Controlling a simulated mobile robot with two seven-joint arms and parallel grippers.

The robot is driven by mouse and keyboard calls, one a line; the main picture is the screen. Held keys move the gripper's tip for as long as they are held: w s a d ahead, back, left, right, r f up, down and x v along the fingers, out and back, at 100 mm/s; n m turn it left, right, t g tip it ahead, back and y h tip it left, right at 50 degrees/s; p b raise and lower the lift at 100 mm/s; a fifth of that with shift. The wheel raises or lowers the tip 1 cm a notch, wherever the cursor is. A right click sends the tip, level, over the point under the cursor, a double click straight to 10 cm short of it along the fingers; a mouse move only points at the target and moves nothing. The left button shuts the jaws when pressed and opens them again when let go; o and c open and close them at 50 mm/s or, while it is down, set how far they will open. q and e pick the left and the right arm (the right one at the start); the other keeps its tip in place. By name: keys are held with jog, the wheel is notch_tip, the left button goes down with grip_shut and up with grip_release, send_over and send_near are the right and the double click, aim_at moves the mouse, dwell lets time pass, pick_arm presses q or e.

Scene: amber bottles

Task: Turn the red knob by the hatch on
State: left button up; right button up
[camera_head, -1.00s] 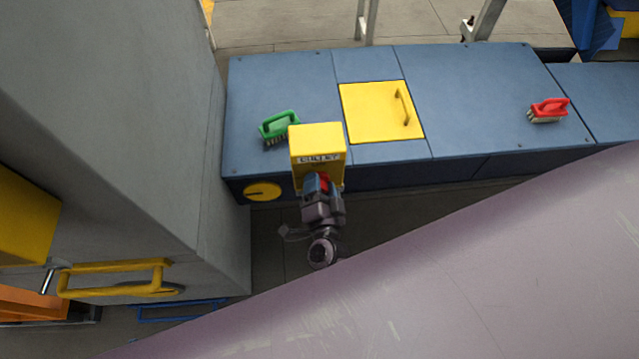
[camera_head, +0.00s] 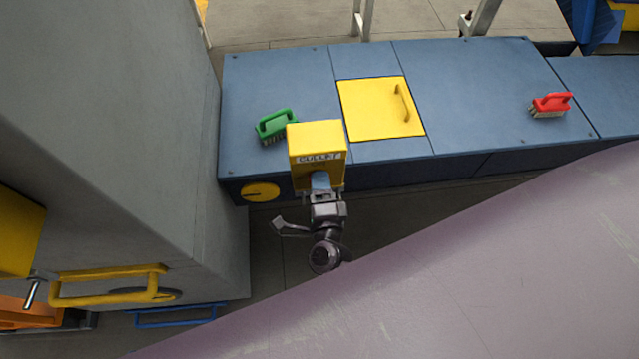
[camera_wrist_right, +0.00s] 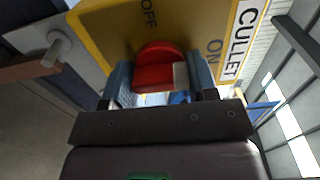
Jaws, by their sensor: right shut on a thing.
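The red knob (camera_wrist_right: 158,67) is on the front of the yellow box (camera_head: 316,138), which carries the word CULLET. In the right wrist view, OFF is printed above the knob and ON to its right. A pale patch shows at the knob's right side, on the ON side. My right gripper (camera_head: 320,182) is shut on the knob, with a blue-grey finger on either side of it (camera_wrist_right: 160,80). In the head view the gripper hides the knob. The yellow hatch (camera_head: 380,108) lies closed in the blue bench top, right of the box. My left gripper is not in view.
A green brush (camera_head: 276,125) lies left of the box and a red brush (camera_head: 550,105) far right, on the blue bench (camera_head: 470,90). A yellow disc (camera_head: 261,192) is on the bench front. A grey cabinet (camera_head: 130,130) with a yellow handle (camera_head: 108,285) stands at left.

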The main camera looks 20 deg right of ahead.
dwell(0.4)
jog(key=o, duration=0.9)
pick_arm(q)
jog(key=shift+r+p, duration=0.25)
jog(key=shift+p, duration=0.05)
pick_arm(e)
jog(key=v, duration=1.1)
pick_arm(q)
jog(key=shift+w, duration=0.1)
pick_arm(e)
jog(key=shift+w+r, duration=0.1)
pick_arm(q)
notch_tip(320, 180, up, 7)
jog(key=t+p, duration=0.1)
jog(key=p, duration=0.7)
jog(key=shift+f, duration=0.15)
pick_arm(e)
jog(key=s+d+r+n+g+y, duration=0.1)
jog(key=s+d+r+n+g, duration=0.1)
jog(key=d+n, duration=0.3)
jog(key=s+d+r+n+g+y, duration=0.2)
jog(key=s+d+r+n, duration=0.1)
jog(key=n, duration=0.7)
jog(key=s+d+r+n+g+y, duration=0.2)
jog(key=s+d+r+n, duration=0.1)
jog(key=d+n, duration=0.4)
jog(key=shift+s+d, duration=0.2)
jog(key=shift+s, duration=0.25)
